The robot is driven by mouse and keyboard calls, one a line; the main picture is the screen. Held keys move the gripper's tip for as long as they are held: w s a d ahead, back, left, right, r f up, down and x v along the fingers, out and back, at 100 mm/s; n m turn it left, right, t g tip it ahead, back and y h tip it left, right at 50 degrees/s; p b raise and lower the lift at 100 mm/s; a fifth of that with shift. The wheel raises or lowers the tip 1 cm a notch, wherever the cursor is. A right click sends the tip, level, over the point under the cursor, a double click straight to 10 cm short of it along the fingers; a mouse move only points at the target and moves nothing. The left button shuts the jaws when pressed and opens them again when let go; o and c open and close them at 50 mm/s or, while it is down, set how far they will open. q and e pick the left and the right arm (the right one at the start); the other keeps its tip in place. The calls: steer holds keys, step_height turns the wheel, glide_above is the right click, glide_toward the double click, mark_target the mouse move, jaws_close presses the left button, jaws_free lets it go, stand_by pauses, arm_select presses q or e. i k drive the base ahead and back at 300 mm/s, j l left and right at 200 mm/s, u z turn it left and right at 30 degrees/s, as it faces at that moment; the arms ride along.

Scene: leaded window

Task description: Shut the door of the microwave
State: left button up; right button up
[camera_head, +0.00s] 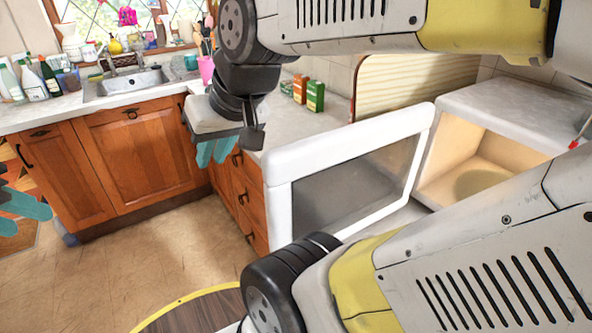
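The white microwave (520,112) stands on the counter at the right, with its pale interior and a round plate (482,183) showing. Its white-framed door (283,168) with a dark glass pane stands wide open, reaching toward the left from the opening. My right gripper (214,152) has teal fingers pointing down, with a small gap between them. It appears empty, left of the door's free edge and apart from it in the picture. My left gripper (18,215) is at the left edge, partly cut off, its teal fingers apart and empty, far from the door.
Green and orange boxes (315,96) stand on the counter behind the door, near a leaning wooden board (415,80). A sink (130,82), bottles (32,80) and a pink cup (206,70) are further left. The floor (140,250) before the cabinets is mostly clear.

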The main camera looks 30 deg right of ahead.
mark_target(343, 199)
steer(key=k+j+z, duration=0.1)
steer(key=j+z, duration=0.15)
steer(key=j, duration=0.15)
steer(key=k+j+z, duration=0.1)
steer(key=j+z, duration=0.15)
steer(key=i+j+z, duration=0.15)
steer(key=z, duration=0.3)
steer(key=i+j+z, duration=0.1)
steer(key=j+z, duration=0.15)
steer(key=z, duration=0.15)
steer(key=i+j+z, duration=0.1)
steer(key=j+z, duration=0.2)
steer(key=z, duration=0.15)
steer(key=j+z, duration=0.25)
steer(key=z, duration=0.2)
steer(key=i+j+z, duration=0.15)
steer(key=z, duration=0.2)
steer(key=i+j+z, duration=0.25)
steer(key=z, duration=0.15)
steer(key=i+j+z, duration=0.35)
steer(key=k+z, duration=0.15)
steer(key=k, duration=0.2)
steer(key=k+j+z, duration=0.1)
steer(key=k, duration=1.1)
